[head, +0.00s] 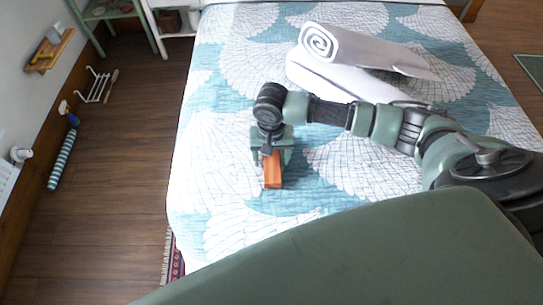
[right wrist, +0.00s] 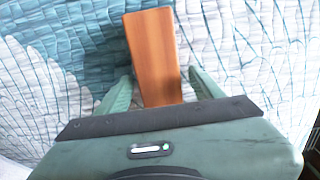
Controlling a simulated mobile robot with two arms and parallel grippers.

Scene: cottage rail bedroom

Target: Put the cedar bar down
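The cedar bar (head: 272,178) is an orange-brown block on the patterned bedspread, near the middle of the bed. My right gripper (head: 271,161) reaches down over its far end. The bar's near end in that view is hidden by the gripper body. My left gripper is not in view.
The bed (head: 215,210) has a teal and white quilt, clear around the bar. A rolled white mat (head: 340,50) lies at the far side, behind my right arm. Wooden floor (head: 115,190) is left of the bed, with a striped roll (head: 62,160) and a white rack (head: 96,86).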

